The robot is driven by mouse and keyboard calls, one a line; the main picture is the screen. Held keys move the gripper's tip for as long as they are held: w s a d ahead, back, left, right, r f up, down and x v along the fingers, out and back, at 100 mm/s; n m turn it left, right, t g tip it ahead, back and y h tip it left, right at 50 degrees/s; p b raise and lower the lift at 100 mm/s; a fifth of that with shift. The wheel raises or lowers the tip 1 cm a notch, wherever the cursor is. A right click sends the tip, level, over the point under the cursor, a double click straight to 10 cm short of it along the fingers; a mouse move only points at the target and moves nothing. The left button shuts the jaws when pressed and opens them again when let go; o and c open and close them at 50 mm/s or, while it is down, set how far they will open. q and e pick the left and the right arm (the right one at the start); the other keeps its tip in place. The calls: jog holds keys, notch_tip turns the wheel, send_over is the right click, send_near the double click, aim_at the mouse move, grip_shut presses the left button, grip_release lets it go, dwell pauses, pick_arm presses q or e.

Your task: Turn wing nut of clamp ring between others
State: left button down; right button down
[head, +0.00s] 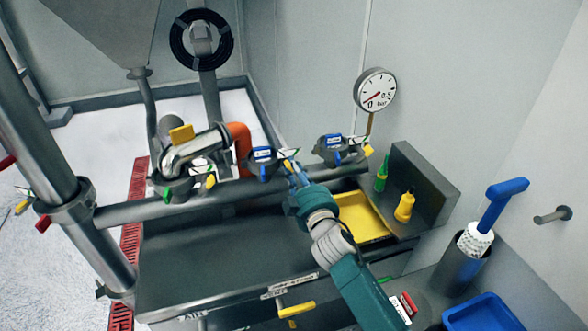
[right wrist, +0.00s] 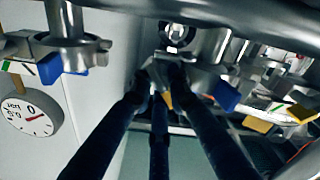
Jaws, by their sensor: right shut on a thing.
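A pipe manifold (head: 232,198) carries several clamp rings with small wing nuts along its top. The middle clamp ring (head: 262,172) stands between the left one (head: 178,188) and the right one (head: 333,155); a blue tag is on the middle one. My right gripper (head: 293,172) reaches in from the lower right, at the right side of the middle ring. In the right wrist view its dark fingers (right wrist: 160,80) close on a small grey metal piece (right wrist: 156,68), which looks like the wing nut. The fingers hide most of it. My left gripper is not in view.
A gauge (head: 375,89) stands behind the right ring. A yellow tray (head: 362,215), a green bottle (head: 381,175) and a yellow bottle (head: 404,207) are right of my gripper. The dark bench top (head: 215,255) is mostly clear. A blue-handled brush (head: 500,198) stands in a grey holder.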

jog(key=shift+d+n, duration=0.15)
jog(key=shift+n, duration=0.25)
jog(key=c, duration=1.7)
grip_release()
jog(key=shift+c, duration=0.2)
jog(key=shift+s, duration=0.25)
jog(key=v, duration=1.1)
jog(key=shift+s+d, duration=0.15)
jog(key=shift+d, duration=0.05)
